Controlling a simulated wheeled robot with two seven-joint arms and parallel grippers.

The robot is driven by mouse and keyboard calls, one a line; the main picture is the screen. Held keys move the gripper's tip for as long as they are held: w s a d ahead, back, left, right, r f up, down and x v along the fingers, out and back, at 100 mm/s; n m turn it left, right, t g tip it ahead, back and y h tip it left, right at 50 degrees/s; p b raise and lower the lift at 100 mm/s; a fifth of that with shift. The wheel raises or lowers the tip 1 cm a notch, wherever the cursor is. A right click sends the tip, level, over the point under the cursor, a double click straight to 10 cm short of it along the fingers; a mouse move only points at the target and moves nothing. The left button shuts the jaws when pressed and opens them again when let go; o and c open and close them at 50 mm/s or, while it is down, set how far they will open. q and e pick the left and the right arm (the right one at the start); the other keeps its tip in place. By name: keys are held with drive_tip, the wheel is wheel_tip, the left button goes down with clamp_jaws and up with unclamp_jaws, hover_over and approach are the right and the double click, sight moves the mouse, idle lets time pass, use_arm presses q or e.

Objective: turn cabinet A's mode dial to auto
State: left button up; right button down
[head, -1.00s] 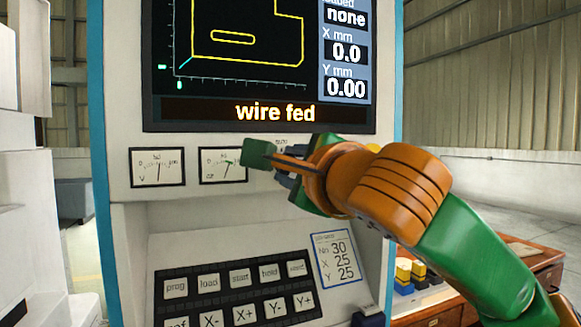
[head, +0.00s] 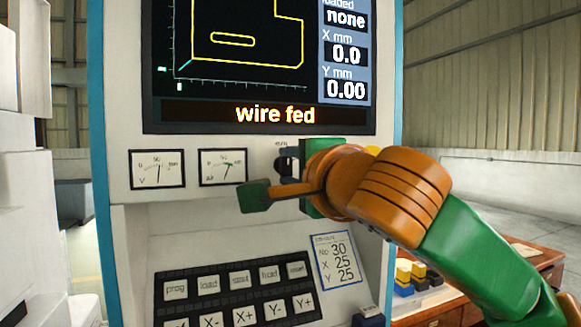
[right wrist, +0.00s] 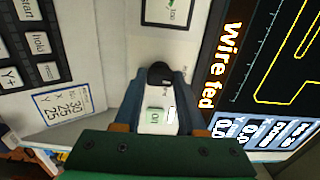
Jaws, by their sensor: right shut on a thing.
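The mode dial, a small black knob (right wrist: 160,72), sits on the pale front panel of the cabinet (head: 125,222), right of two meters. My right gripper (head: 288,172) is at the dial, its arm coming from the right. In the right wrist view, its two dark blue fingers (right wrist: 160,82) are closed on the knob from both sides. In the head view the gripper mostly hides the dial, and a small label above it is too blurred to read. The dial's setting cannot be told. My left gripper is not in view.
The screen (head: 250,65) above shows "wire fed". Two meters (head: 157,169) are left of the dial. A key panel (head: 238,290) and a number card (head: 335,258) are below. A wooden desk (head: 540,262) with yellow and dark blocks (head: 412,275) stands behind at right.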

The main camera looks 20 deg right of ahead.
drive_tip(key=shift+c, duration=2.4)
unclamp_jaws()
drive_tip(key=s+b, duration=0.3)
drive_tip(key=s, duration=0.4)
drive_tip(key=shift+d, duration=0.1)
